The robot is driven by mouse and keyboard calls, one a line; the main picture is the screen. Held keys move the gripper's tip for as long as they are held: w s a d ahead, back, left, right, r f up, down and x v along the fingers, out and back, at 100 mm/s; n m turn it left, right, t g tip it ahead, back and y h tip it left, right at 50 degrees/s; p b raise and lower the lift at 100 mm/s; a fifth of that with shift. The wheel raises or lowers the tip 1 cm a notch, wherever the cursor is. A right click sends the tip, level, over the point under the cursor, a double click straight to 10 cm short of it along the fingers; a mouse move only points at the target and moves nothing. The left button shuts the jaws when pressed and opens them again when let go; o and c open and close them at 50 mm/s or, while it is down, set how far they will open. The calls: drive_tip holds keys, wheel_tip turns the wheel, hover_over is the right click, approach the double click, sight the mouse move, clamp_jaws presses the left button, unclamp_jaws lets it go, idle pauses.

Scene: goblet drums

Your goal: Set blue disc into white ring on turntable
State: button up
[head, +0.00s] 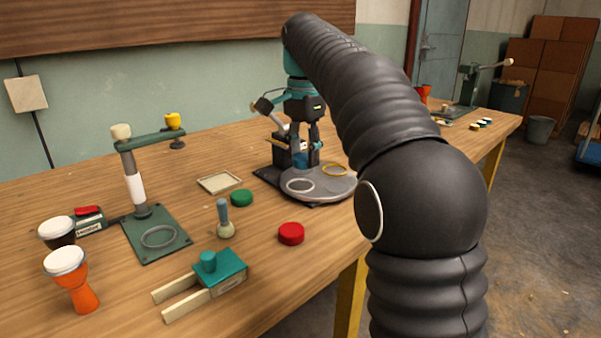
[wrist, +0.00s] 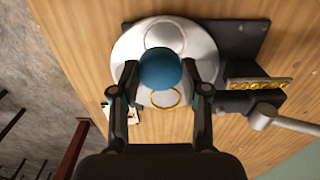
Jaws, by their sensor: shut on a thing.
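The blue disc (wrist: 160,69) is between the fingers of my gripper (wrist: 161,86), which is shut on it. In the head view my gripper (head: 303,160) reaches down over the turntable, and the blue disc (head: 301,160) shows partly behind the fingers. The turntable (head: 322,192) is a round grey plate. The white ring (head: 300,185) lies on its front-left part, and a yellow ring (head: 334,170) lies on its right part. In the wrist view the disc is above the plate (wrist: 202,47), between the white ring (wrist: 165,36) and the yellow ring (wrist: 166,98). Its height is hard to tell.
A dark machine with a lever (head: 286,146) stands behind the turntable. A green press stand (head: 155,232) and goblet drums (head: 72,275) are farther left.

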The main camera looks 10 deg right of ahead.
sight(300, 186)
drive_tip(key=shift+w+a+f, duration=0.15)
drive_tip(key=shift+a+f, duration=0.2)
drive_tip(key=shift+f, duration=0.05)
drive_tip(key=shift+f+b, duration=0.6)
drive_tip(key=shift+f, duration=1.25)
drive_tip(key=shift+f, duration=0.3)
drive_tip(key=o, duration=0.9)
drive_tip(key=shift+c, duration=0.2)
wheel_tip(300, 186, up, 13)
drive_tip(key=shift+f+p, duration=0.2)
drive_tip(key=shift+p, duration=1.05)
